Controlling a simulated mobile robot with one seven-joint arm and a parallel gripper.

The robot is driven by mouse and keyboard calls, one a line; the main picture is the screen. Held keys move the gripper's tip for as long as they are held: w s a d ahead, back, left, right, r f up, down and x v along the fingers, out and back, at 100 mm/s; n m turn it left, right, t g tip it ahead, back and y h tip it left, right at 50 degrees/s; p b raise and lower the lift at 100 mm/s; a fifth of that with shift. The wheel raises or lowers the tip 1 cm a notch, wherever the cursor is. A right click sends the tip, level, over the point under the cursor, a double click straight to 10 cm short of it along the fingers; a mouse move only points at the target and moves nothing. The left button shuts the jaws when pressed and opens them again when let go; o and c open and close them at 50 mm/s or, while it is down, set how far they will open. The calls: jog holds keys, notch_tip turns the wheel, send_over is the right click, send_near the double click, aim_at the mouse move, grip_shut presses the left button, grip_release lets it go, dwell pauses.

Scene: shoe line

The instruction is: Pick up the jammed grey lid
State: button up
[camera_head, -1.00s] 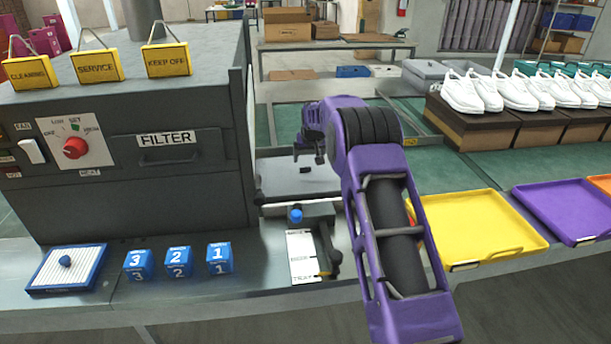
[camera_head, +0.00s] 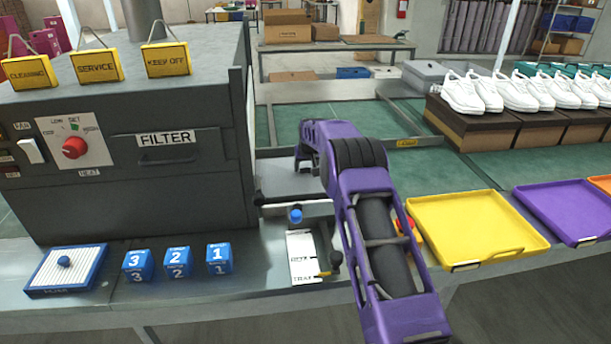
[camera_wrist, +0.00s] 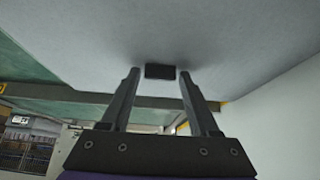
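The grey lid (camera_head: 275,178) lies as a flat, pale grey panel beside the right side of the dark machine. It also fills much of the wrist view (camera_wrist: 235,45). A small dark block (camera_wrist: 160,71) on its surface looks like a grip. My gripper (camera_wrist: 159,75) is open, its two dark fingers apart on either side of the block. I cannot tell how near the fingertips are to the lid. In the head view, my purple arm reaches over the lid's right part and hides some of it; the fingertips are not clear there.
The machine (camera_head: 140,215) stands at the left, close to the lid. Blue numbered cubes (camera_head: 178,262) and a white label plate (camera_head: 302,255) are in front. A yellow tray (camera_head: 475,225) lies right of my arm. Shoes on boxes (camera_head: 520,125) stand behind it.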

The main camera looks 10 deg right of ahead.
grip_shut()
jog(key=shift+r, duration=0.15)
